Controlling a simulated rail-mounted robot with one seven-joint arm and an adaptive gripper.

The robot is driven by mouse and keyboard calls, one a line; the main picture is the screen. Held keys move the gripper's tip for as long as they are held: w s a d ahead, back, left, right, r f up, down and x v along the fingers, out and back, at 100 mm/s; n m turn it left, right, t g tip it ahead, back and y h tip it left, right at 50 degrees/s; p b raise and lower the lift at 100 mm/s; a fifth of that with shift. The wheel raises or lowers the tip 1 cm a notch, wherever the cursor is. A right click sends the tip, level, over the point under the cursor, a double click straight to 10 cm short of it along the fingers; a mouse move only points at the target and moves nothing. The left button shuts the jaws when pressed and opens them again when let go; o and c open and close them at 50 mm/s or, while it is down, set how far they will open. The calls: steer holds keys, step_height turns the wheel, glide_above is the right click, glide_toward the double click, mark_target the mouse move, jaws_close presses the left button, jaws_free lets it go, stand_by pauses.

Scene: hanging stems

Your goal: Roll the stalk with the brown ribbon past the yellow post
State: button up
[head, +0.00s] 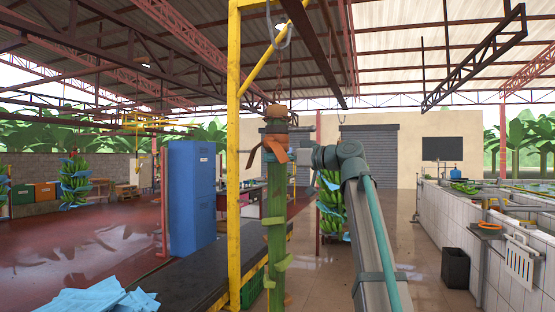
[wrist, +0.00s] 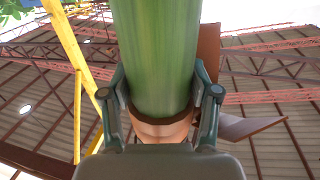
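The stalk (head: 277,225) is a thick green stem hanging upright from an overhead line, with a tan cut top. A brown-orange ribbon (head: 276,148) is tied near its top. My gripper (head: 290,154) reaches it from the right at ribbon height. In the wrist view the green stalk (wrist: 165,55) fills the space between the two fingers (wrist: 160,95), which press close along both sides. Brown ribbon (wrist: 208,55) shows at its right. The yellow post (head: 234,150) stands just left of the stalk, apart from it, and also shows in the wrist view (wrist: 77,115).
A blue cabinet (head: 191,198) and a dark bench (head: 190,275) stand to the left. Blue sheets (head: 105,300) lie at front left. Banana bunches hang behind (head: 331,205) and far left (head: 75,180). A white tiled tank (head: 470,225) lines the right.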

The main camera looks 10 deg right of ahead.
steer(key=o, duration=0.3)
steer(key=shift+o, duration=0.2)
steer(key=v, duration=1.2)
steer(key=shift+r, duration=0.1)
